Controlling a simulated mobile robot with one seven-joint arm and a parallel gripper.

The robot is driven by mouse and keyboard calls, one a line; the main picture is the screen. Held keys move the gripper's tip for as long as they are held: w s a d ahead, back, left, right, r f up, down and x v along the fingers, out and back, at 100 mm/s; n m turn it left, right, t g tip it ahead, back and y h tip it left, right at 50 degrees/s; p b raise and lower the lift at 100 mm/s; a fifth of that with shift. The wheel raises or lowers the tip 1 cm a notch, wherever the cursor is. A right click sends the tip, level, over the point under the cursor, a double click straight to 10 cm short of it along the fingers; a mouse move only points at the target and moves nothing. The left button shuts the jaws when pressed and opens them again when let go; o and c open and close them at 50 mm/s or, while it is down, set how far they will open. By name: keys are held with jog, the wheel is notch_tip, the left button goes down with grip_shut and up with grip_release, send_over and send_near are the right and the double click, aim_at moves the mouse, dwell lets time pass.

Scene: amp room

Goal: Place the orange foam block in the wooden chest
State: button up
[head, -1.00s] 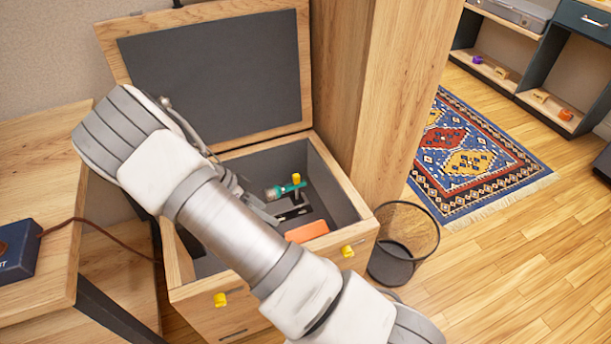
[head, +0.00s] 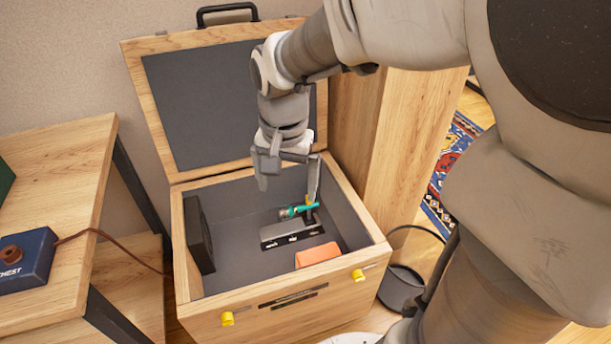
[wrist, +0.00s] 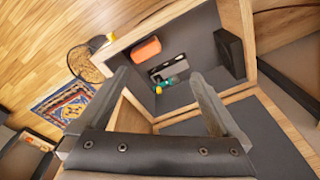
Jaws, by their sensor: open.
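The wooden chest (head: 283,303) stands open, its grey-lined lid (head: 230,95) raised at the back. The orange foam block (head: 318,254) lies on the chest floor near the front right wall. In the wrist view the block (wrist: 146,49) also shows inside the chest, apart from the fingers. My gripper (head: 288,190) is open and empty, pointing down over the back part of the chest. In the wrist view its two fingers are spread wide with nothing between them.
Inside the chest are a black labelled panel (head: 291,233), a teal item with yellow (head: 298,210), and a dark box (head: 199,234) at the left wall. A wire bin (head: 401,288) stands right of the chest. A wooden table (head: 60,190) stands left, bearing a blue box (head: 27,262).

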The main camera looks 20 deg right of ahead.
jog(key=s+r+n+t, duration=0.2)
jog(key=s+r+n, duration=0.1)
jog(key=s, duration=0.3)
jog(key=s+d+r+n+t, duration=0.1)
jog(key=s+r+n+t, duration=0.1)
jog(key=s, duration=0.4)
jog(key=shift+d+r+n, duration=0.2)
jog(key=shift+r+n, duration=0.7)
jog(key=shift+r, duration=0.15)
notch_tip(320, 180, up, 26)
jog(key=p, duration=2.6)
